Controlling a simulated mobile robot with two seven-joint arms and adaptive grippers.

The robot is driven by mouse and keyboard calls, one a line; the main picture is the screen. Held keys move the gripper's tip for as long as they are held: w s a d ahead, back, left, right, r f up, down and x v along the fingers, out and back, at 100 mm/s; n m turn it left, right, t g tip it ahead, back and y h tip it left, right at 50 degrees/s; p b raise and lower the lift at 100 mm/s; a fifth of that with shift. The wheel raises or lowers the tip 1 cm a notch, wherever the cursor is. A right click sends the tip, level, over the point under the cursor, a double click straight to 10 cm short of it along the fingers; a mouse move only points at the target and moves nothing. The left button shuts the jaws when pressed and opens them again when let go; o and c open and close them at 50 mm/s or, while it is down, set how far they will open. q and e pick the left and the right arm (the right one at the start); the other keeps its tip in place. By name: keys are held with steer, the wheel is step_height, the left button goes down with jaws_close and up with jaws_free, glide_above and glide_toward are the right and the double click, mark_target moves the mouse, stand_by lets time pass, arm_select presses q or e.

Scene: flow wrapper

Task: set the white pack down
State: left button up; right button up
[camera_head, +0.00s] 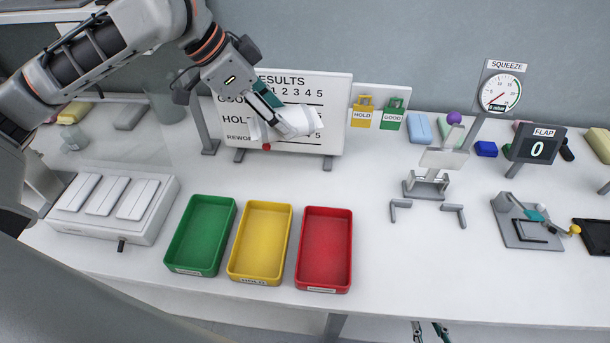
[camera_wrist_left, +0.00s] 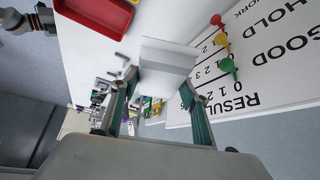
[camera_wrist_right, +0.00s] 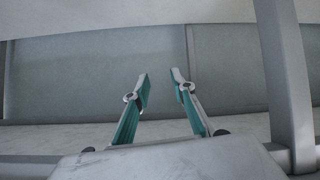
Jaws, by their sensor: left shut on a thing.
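The white pack (camera_head: 297,121) is in the jaws of my left gripper (camera_head: 268,108), held up in front of the results board. In the left wrist view the pack (camera_wrist_left: 166,62) sits between the teal fingers, and its hidden end cannot be seen. My right gripper (camera_wrist_right: 160,76) has its fingers apart with nothing between them. Its fingertips (camera_head: 430,330) show low at the bottom edge of the head view, below the table's front edge.
Green (camera_head: 201,235), yellow (camera_head: 260,240) and red (camera_head: 324,248) trays stand at the table's front. A white slotted unit (camera_head: 115,207) stands left of them. The results board (camera_head: 310,95) stands behind. A small stand (camera_head: 428,188) and a lever fixture (camera_head: 525,225) are on the right. Table between is clear.

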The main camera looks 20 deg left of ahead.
arm_select(q)
step_height(320, 180, down, 14)
steer(key=b, duration=0.4)
steer(key=shift+f, duration=0.6)
step_height(320, 180, down, 4)
steer(key=shift+r+b, duration=0.15)
steer(key=shift+b, duration=0.75)
steer(key=o, duration=1.1)
